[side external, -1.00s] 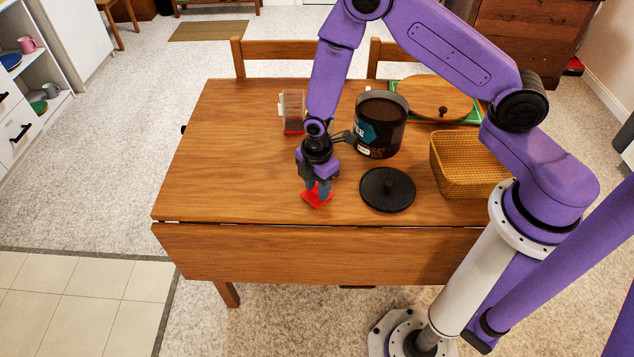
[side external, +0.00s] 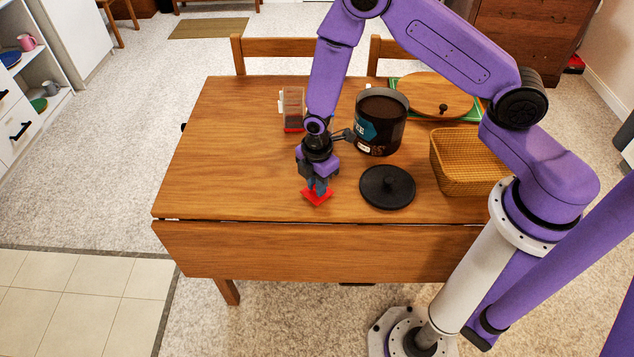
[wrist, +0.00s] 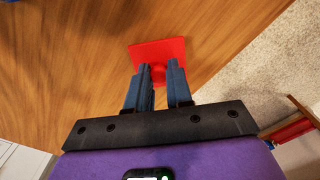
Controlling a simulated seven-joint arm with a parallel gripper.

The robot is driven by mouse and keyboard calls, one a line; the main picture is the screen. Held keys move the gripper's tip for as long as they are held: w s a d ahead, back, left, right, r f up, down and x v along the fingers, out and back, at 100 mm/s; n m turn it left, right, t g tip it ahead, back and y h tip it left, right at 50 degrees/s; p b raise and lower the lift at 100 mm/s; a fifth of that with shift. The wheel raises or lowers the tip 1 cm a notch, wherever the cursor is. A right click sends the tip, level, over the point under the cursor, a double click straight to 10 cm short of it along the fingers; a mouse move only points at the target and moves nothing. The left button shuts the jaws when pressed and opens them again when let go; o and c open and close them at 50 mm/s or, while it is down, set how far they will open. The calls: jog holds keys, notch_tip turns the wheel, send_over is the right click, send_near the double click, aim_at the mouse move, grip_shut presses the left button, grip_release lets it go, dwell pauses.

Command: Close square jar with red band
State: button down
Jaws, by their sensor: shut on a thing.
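The square jar (side external: 293,107) with a red band at its base stands upright on the table, behind my gripper and to its left in the side view. It is clear, with dark contents low inside. A red square lid (side external: 316,197) is at the table's front part, below my gripper (side external: 317,189). In the wrist view my gripper (wrist: 160,78) is shut on the knob of the red lid (wrist: 158,52). The lid looks flat and at or just above the tabletop; I cannot tell if it touches.
A dark round jar (side external: 381,122) stands right of my gripper, open on top. Its black round lid (side external: 387,187) lies in front of it. A wicker basket (side external: 468,162) and a round wooden board (side external: 434,97) are to the right. The table's left part (side external: 225,150) is clear.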

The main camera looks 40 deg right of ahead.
notch_tip(320, 180, up, 23)
jog(key=w+d+m, duration=0.4)
jog(key=w, duration=1.1)
jog(key=w+d+m, duration=0.5)
jog(key=w+d, duration=0.4)
jog(key=d, duration=0.1)
notch_tip(320, 180, down, 11)
jog(key=shift+a+r, duration=0.2)
jog(key=shift+f, duration=0.45)
dwell(2.4)
jog(key=c, duration=0.6)
grip_release()
